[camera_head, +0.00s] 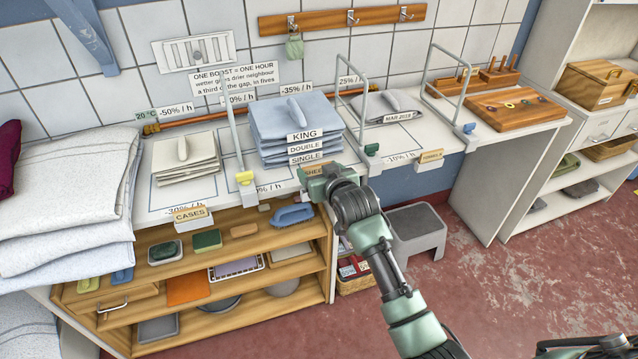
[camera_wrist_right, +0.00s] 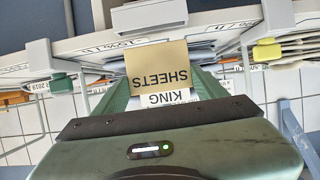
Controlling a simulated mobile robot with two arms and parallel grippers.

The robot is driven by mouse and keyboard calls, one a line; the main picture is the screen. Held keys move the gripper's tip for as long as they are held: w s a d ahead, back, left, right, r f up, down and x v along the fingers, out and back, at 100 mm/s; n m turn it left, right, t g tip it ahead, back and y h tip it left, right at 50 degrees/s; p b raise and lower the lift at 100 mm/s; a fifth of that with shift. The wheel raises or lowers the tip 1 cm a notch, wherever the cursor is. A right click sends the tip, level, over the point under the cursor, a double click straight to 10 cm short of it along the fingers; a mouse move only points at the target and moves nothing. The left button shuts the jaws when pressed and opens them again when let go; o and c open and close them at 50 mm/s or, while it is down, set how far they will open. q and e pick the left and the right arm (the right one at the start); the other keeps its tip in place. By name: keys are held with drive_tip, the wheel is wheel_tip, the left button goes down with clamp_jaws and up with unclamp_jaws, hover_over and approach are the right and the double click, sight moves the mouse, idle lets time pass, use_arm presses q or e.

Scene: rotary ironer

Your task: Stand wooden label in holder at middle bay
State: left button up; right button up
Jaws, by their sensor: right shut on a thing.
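The wooden label reading SHEETS (camera_head: 313,170) is at the front edge of the counter's middle bay. It is partly hidden by my right gripper (camera_head: 328,180) in the head view. The right wrist view shows the label's lettered face (camera_wrist_right: 158,72) upside down, between the jaws of my right gripper, which is shut on it. My left gripper is not in view.
A CASES label (camera_head: 190,214) stands at the left bay and another wooden label (camera_head: 431,157) at the right bay.

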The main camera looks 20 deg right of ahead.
drive_tip(key=shift+f, duration=2.2)
drive_tip(key=o, duration=1.3)
drive_tip(key=shift+f, duration=0.1)
drive_tip(key=v, duration=1.2)
